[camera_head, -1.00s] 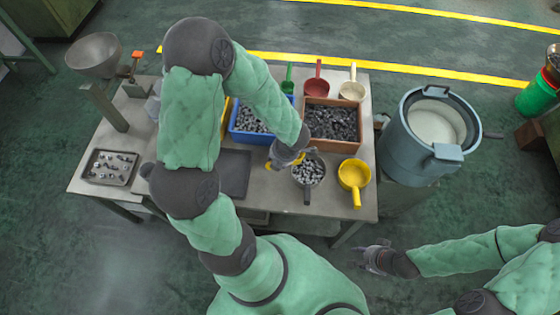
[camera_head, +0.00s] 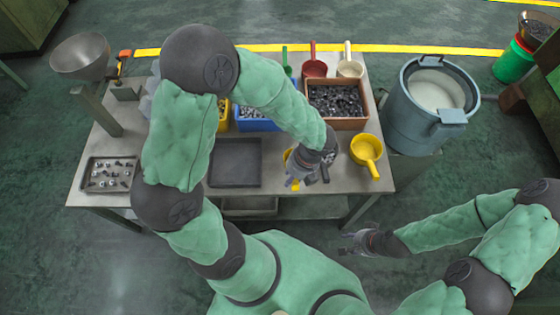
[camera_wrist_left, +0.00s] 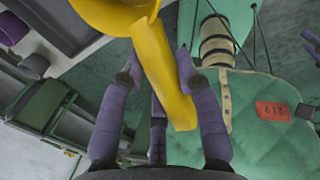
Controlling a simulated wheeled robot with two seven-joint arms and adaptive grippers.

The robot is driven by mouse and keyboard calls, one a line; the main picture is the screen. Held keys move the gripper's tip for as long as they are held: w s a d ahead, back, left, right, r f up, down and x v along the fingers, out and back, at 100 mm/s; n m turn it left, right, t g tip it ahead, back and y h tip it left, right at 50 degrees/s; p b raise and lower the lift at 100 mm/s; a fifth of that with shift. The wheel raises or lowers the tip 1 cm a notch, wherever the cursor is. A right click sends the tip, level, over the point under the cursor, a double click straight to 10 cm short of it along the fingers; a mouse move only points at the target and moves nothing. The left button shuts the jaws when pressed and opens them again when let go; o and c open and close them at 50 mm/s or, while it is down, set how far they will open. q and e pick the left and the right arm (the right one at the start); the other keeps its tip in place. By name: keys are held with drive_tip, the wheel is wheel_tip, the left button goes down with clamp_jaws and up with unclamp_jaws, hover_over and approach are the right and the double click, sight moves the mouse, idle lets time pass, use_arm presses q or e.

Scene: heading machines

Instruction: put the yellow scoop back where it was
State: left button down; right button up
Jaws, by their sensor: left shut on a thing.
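My left gripper (camera_head: 298,176) is shut on a yellow scoop near the table's front edge. The gripper hides most of this scoop in the head view. In the left wrist view the scoop's yellow handle (camera_wrist_left: 165,75) lies between the fingers, with its bowl (camera_wrist_left: 115,12) cut off at the top edge. A second yellow scoop (camera_head: 366,149) rests on the table's right part, handle toward the front. My right gripper (camera_head: 352,241) appears open and empty, in front of the table.
A brown bin (camera_head: 367,120) of dark parts and a blue bin (camera_head: 254,126) stand behind my left gripper. Red (camera_head: 314,68), cream (camera_head: 349,68) and green (camera_head: 286,60) scoops are at the back. A dark tray (camera_head: 234,164) lies left. A blue-grey drum (camera_head: 405,125) stands right.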

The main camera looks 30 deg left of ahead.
use_arm(q)
drive_tip(key=w+a+f, duration=0.2)
drive_tip(key=a, duration=0.1)
drive_tip(key=w+a+f+b, duration=0.1)
drive_tip(key=w, duration=0.1)
drive_tip(key=shift+a, duration=0.2)
drive_tip(key=w+a+f, duration=0.1)
drive_tip(key=w+a+f+b, duration=0.1)
drive_tip(key=f, duration=0.1)
drive_tip(key=w+a+f+b, duration=0.1)
drive_tip(key=f, duration=0.1)
drive_tip(key=shift+a+f, duration=0.25)
drive_tip(key=f+b, duration=0.1)
drive_tip(key=f, duration=0.2)
drive_tip(key=shift+w+a+f+b, duration=0.1)
drive_tip(key=shift+w+f+b, duration=0.1)
drive_tip(key=shift+b, duration=0.15)
drive_tip(key=shift+r, duration=0.1)
drive_tip(key=c, duration=0.9)
unclamp_jaws()
